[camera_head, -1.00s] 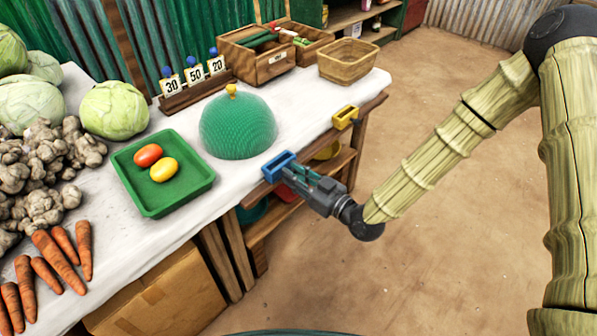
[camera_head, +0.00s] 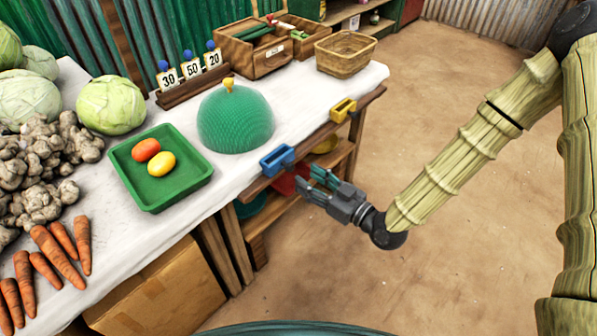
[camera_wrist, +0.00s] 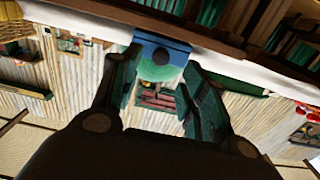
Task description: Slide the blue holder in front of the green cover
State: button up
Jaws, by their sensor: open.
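The blue holder (camera_head: 277,160) sits on the front edge of the table, just in front of the green mesh cover (camera_head: 236,122). The cover is a dome with a yellow knob and stands on the white cloth. My gripper (camera_head: 318,184) is open and empty, a short way out from the table edge, to the lower right of the blue holder and apart from it. In the wrist view the blue holder (camera_wrist: 160,52) appears beyond and between the open fingers (camera_wrist: 158,88), with part of the green dome showing there.
A yellow holder (camera_head: 343,110) sits farther right along the same table edge. A green tray (camera_head: 185,193) with a red and a yellow oval item lies left of the cover. A wicker basket (camera_head: 345,56) stands at the far right end. The floor beside the table is clear.

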jog(key=v, duration=0.5)
jog(key=shift+s+d, duration=0.2)
jog(key=shift+d, duration=0.1)
jog(key=s+d+f+m+g+h, duration=0.3)
jog(key=s+f+h, duration=0.15)
jog(key=f, duration=0.55)
jog(key=s+d+f+m+g+h, duration=0.25)
jog(key=s+f, duration=0.35)
jog(key=f, duration=0.5)
jog(key=s+d+f+m+g+h, duration=0.3)
jog(key=s+d+f+h, duration=0.2)
jog(key=s+d+f, duration=0.4)
jog(key=s+d+m+g+h, duration=0.2)
jog(key=s+d+m+g, duration=0.15)
jog(key=s, duration=0.55)
notch_tip(320, 180, up, 17)
jog(key=n+t+p, duration=0.1)
jog(key=p, duration=1.5)
jog(key=shift+w+f, duration=0.2)
jog(key=shift+w, duration=0.25)
